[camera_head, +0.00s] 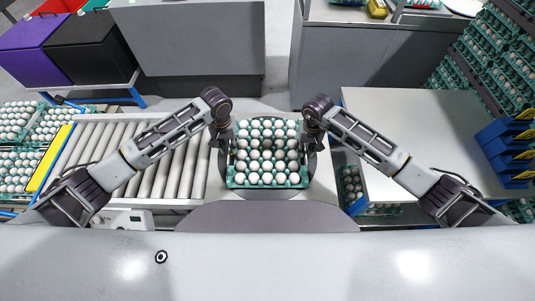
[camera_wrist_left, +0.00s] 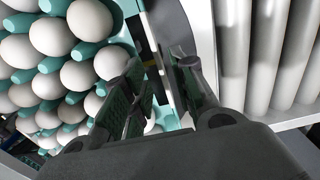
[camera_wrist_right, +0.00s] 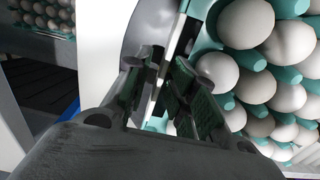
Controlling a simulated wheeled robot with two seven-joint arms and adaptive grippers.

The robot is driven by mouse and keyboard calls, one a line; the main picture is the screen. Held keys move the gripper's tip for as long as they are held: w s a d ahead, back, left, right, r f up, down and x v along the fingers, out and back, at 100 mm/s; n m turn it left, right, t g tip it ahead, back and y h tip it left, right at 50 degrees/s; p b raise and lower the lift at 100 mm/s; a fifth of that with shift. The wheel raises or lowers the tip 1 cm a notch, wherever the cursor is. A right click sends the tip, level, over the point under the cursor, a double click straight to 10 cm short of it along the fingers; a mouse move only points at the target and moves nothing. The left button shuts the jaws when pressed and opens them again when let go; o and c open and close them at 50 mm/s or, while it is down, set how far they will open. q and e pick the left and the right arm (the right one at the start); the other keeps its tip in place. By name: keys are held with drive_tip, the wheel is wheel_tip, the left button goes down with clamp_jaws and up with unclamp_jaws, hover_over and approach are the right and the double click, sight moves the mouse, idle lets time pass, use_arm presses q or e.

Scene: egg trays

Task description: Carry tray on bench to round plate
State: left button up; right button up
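A teal tray (camera_head: 230,181) full of white eggs lies level at the centre of the head view. A grey round plate (camera_head: 322,172) shows partly around and under it; whether they touch is hidden. My left gripper (camera_head: 226,145) is at the tray's left edge. In the left wrist view its fingers (camera_wrist_left: 164,75) stand a little apart beside the teal rim (camera_wrist_left: 165,88). My right gripper (camera_head: 312,143) is at the right edge. In the right wrist view its fingers (camera_wrist_right: 167,66) are also parted, with a narrower gap, beside the rim (camera_wrist_right: 188,30).
A roller conveyor (camera_head: 175,170) lies to the left, with a yellow rail (camera_head: 50,160) and egg trays beyond. A pale bench (camera_head: 410,115) to the right has a bare top. Stacked egg trays (camera_head: 490,50) and blue bins (camera_head: 508,150) stand at far right.

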use_arm(q)
drive_tip(key=shift+a+r, duration=0.1)
drive_tip(key=shift+r, duration=2.7)
use_arm(e)
drive_tip(key=shift+a, duration=0.1)
drive_tip(key=shift+r, duration=0.1)
wheel_tip(320, 180, up, 12)
